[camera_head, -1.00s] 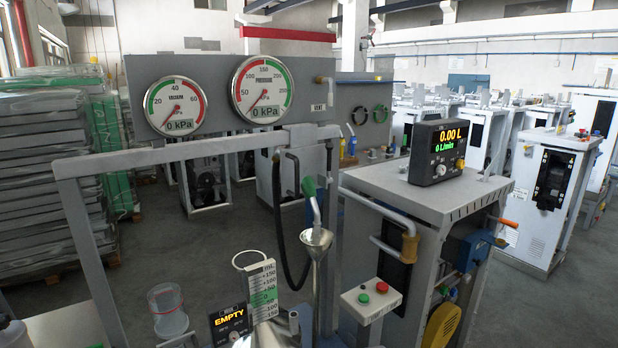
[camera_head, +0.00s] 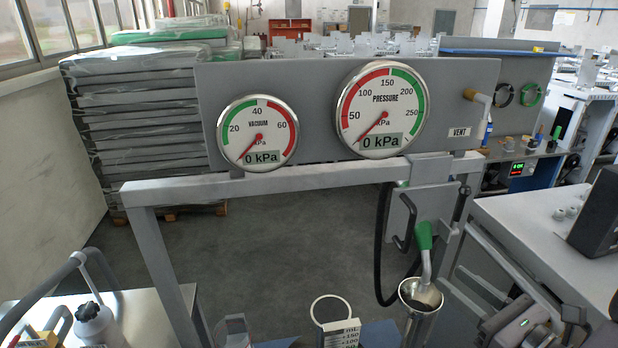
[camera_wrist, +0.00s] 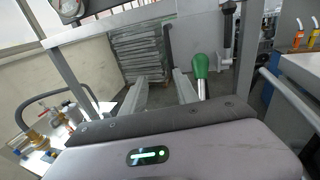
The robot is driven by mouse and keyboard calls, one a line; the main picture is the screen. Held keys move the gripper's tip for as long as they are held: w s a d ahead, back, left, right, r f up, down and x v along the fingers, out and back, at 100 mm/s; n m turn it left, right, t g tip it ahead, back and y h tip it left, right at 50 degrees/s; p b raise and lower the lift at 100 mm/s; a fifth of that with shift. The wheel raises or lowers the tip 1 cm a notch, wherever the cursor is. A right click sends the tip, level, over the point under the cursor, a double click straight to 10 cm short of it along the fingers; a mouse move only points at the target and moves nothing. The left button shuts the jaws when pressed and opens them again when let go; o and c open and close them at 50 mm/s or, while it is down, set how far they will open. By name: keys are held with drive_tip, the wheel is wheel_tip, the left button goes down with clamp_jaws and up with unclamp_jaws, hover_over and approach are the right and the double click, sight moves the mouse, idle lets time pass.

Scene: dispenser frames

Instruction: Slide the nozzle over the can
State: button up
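The nozzle (camera_head: 424,240) has a green grip and a bent metal spout. It stands right of centre in the head view, with its spout tip in a metal funnel-shaped cup (camera_head: 420,298). The nozzle's green grip (camera_wrist: 201,66) shows just right of the right finger in the wrist view, apart from it. My gripper (camera_wrist: 158,80) is open, with nothing between its fingers. It also shows at the lower right of the head view (camera_head: 452,278), beside the cup. The can's scale plate (camera_head: 340,335) shows at the bottom edge; the can's body is out of view.
A grey frame (camera_head: 290,185) carries the vacuum gauge (camera_head: 258,133) and pressure gauge (camera_head: 380,110), both reading 0 kPa. A dark hose (camera_head: 383,245) hangs behind the nozzle. A grey cabinet (camera_head: 540,225) stands at the right. A side table with a bottle (camera_head: 98,325) is at lower left.

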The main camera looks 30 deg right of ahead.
sight(412, 231)
drive_tip(key=shift+m+h, duration=0.6)
drive_tip(key=w+d, duration=0.1)
drive_tip(key=w, duration=0.4)
drive_tip(key=w+d, duration=0.1)
drive_tip(key=w, duration=0.9)
drive_tip(key=shift+w+d+r, duration=0.2)
drive_tip(key=shift+d+r, duration=0.1)
drive_tip(key=shift+d, duration=0.1)
drive_tip(key=shift+c, duration=0.5)
clamp_jaws()
